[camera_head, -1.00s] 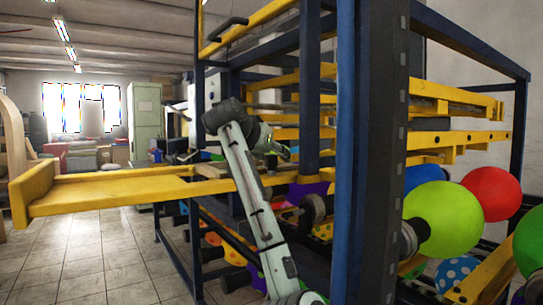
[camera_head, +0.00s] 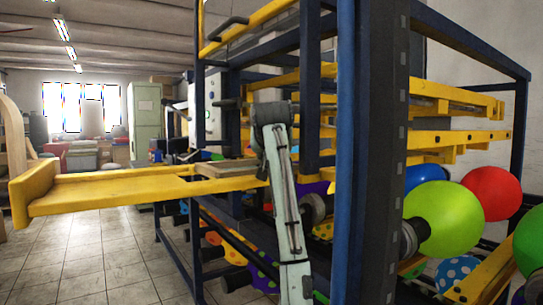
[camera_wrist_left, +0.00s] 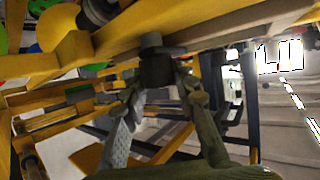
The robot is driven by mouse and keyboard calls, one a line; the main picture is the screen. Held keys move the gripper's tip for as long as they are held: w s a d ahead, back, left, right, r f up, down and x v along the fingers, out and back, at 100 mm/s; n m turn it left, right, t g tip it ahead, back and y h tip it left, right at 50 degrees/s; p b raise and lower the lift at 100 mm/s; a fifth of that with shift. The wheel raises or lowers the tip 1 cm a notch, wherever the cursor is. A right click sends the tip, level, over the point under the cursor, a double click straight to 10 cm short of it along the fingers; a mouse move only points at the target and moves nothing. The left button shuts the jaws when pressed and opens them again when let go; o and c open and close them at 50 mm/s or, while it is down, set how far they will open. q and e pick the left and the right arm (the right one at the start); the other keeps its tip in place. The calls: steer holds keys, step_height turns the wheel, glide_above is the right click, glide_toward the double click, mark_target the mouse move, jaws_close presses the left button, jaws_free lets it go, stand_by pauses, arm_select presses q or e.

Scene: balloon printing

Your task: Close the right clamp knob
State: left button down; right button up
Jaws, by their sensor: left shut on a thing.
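In the left wrist view, my left gripper (camera_wrist_left: 160,84) has its two fingers on either side of a dark, blocky clamp knob (camera_wrist_left: 156,66) and is shut on it. The knob sits against the edge of a yellow beam (camera_wrist_left: 210,45). In the head view, my pale arm (camera_head: 285,205) rises in front of the machine and bends at a grey joint. The gripper and the held knob are hidden there behind my arm and the frame. My right gripper is in neither view.
A yellow tray (camera_head: 110,192) juts out left. Balloons, including a green one (camera_head: 445,218) and a red one (camera_head: 492,193), hang at the right. The tiled floor (camera_head: 85,255) at left is clear.

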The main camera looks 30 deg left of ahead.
arm_select(q)
steer(key=c, duration=1.2)
jaws_free()
steer(key=v, duration=1.2)
steer(key=shift+d, duration=0.1)
steer(key=shift+f, duration=0.1)
